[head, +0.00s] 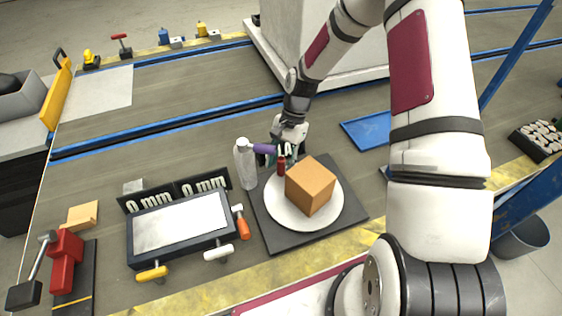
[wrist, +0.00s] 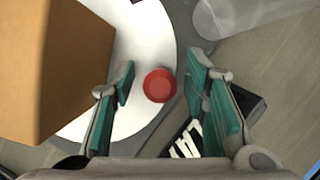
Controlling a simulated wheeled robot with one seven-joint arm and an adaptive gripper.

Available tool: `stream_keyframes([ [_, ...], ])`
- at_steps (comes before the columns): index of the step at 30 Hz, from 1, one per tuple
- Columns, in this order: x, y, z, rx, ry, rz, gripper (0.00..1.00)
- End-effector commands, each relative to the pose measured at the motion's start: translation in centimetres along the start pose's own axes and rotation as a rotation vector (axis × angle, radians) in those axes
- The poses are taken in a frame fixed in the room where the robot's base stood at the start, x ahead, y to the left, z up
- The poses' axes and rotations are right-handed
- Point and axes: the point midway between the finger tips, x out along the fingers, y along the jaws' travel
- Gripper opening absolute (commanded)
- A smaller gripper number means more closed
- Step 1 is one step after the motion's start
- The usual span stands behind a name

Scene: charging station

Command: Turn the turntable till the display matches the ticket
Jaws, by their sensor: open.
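The turntable is a white disc (head: 331,212) on a dark square base (head: 277,237), with an orange-brown block (head: 310,186) on it. A red upright peg (head: 281,168) stands at the disc's far-left edge. My gripper (head: 273,157) is at the peg, pointing down, with its teal-padded fingers apart. In the wrist view the peg's round red top (wrist: 159,85) lies between the open fingers (wrist: 160,72), with gaps on both sides. A black plate with white characters (wrist: 186,143) shows partly behind the right finger; its reading is hidden. I cannot make out a ticket.
A clear bottle with a purple nozzle (head: 245,165) stands close left of my gripper. An orange-handled tool (head: 241,222) lies between tray and turntable. A blue tray (head: 366,131) lies behind right.

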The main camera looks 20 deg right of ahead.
Motion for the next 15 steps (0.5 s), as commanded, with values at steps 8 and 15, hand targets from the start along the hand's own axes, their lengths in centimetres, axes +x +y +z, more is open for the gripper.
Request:
stream_keyframes([
  [8,-0.03,0.0,-0.02,0.0,0.0,0.0,0.0],
  [15,0.17,-0.12,0.57,-0.053,0.001,0.023,0.0],
])
